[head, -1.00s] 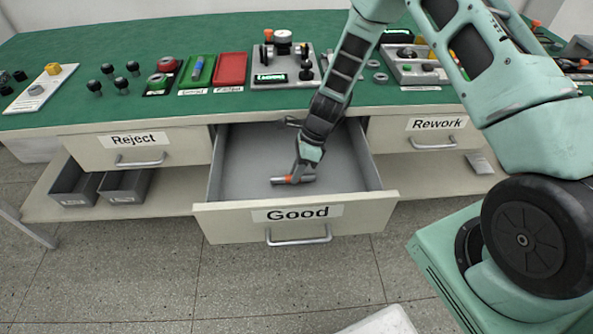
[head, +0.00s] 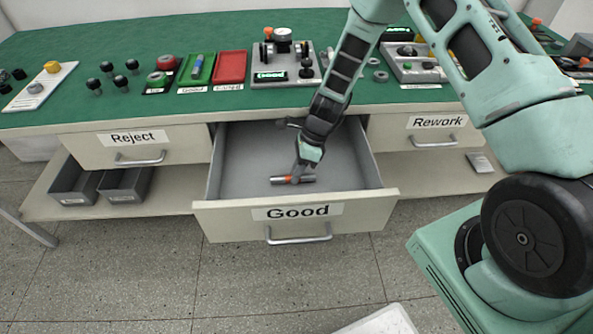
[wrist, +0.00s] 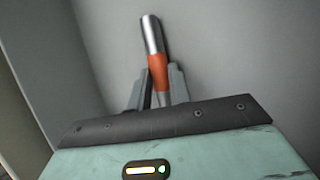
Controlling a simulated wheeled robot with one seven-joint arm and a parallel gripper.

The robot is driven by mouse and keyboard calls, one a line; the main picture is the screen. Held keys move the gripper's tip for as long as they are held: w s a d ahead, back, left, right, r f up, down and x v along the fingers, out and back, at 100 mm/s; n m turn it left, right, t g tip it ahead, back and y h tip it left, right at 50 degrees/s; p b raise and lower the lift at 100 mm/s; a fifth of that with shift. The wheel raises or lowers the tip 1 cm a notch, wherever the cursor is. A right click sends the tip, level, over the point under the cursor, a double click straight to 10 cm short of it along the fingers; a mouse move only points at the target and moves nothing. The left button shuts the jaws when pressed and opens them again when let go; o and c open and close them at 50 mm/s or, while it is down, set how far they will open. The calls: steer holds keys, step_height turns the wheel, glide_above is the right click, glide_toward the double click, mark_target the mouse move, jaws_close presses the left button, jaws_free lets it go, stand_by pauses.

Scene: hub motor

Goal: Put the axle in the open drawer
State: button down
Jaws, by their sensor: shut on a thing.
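The axle (head: 279,181) is a short silver rod with an orange band; it also shows in the wrist view (wrist: 152,36). The open drawer (head: 237,184) is labelled Good and has a grey inside. My gripper (head: 298,177) is inside the drawer's opening, shut on the axle around its orange part. In the wrist view my gripper (wrist: 158,88) has a finger on each side of the axle. The axle lies roughly level, near the drawer floor; I cannot tell whether it touches the floor. Part of it is hidden by my fingers.
The closed Reject drawer (head: 135,145) is on the left and the closed Rework drawer (head: 425,133) on the right. The green bench top (head: 215,113) above holds trays, knobs and a tester (head: 283,72). The drawer is otherwise empty.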

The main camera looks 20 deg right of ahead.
steer(key=c, duration=1.2)
jaws_free()
steer(key=shift+c, duration=0.2)
steer(key=shift+o, duration=0.5)
steer(key=shift+s, duration=0.15)
steer(key=shift+o, duration=1.3)
steer(key=shift+f, duration=0.1)
steer(key=shift+s, duration=0.1)
steer(key=shift+w+r+p, duration=0.15)
steer(key=shift+r+p, duration=1.45)
steer(key=shift+r, duration=0.25)
steer(key=shift+w+r+p, duration=0.1)
steer(key=shift+r+p, duration=1.5)
steer(key=shift+r, duration=0.25)
